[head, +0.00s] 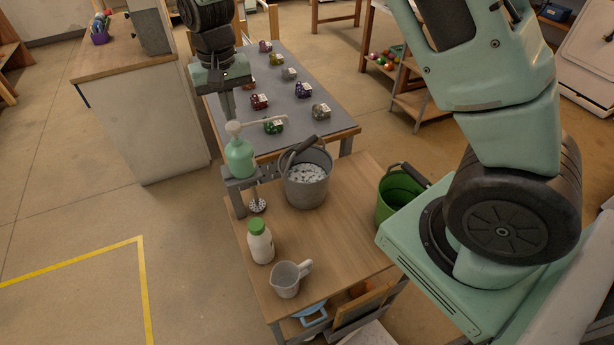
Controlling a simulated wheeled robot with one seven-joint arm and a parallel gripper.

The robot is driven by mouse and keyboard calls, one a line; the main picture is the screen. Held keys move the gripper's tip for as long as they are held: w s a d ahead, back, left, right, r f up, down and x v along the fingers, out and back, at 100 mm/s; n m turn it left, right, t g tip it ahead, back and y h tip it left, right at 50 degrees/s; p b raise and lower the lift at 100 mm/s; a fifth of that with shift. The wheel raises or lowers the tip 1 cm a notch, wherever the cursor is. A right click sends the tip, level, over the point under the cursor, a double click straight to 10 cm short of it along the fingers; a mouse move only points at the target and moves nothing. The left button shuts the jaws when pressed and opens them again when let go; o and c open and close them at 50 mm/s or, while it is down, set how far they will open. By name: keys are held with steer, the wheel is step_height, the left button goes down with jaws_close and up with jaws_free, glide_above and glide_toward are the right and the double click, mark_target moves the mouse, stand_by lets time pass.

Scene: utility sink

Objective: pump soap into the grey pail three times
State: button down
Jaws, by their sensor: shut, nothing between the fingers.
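The soap bottle (240,158) is pale green with a white pump head and stands upright on a small grey stand at the back left of the wooden bench. Its white spout (265,123) points right, toward the space above the grey pail. The grey pail (305,190) stands on the bench right of the bottle, with white lumpy contents and a dark-gripped handle. My gripper (229,117) is shut and points down just above the pump head. I cannot tell whether the fingertips touch it.
A white bottle with a green cap (260,243) and a grey jug (287,280) stand at the bench front. A green bucket (391,202) is at the right edge. Behind is a grey-topped table (300,97) with several small objects. The bench's right front is clear.

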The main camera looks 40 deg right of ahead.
mark_target(233, 124)
steer(key=shift+f, duration=0.1)
stand_by(0.4)
steer(key=shift+f+b, duration=0.9)
steer(key=shift+f, duration=0.5)
steer(key=shift+r, duration=0.15)
steer(key=shift+r+p, duration=1.15)
steer(key=shift+r, duration=0.2)
step_height(233, 124, up, 6)
steer(key=p, duration=0.4)
steer(key=shift+p, duration=0.35)
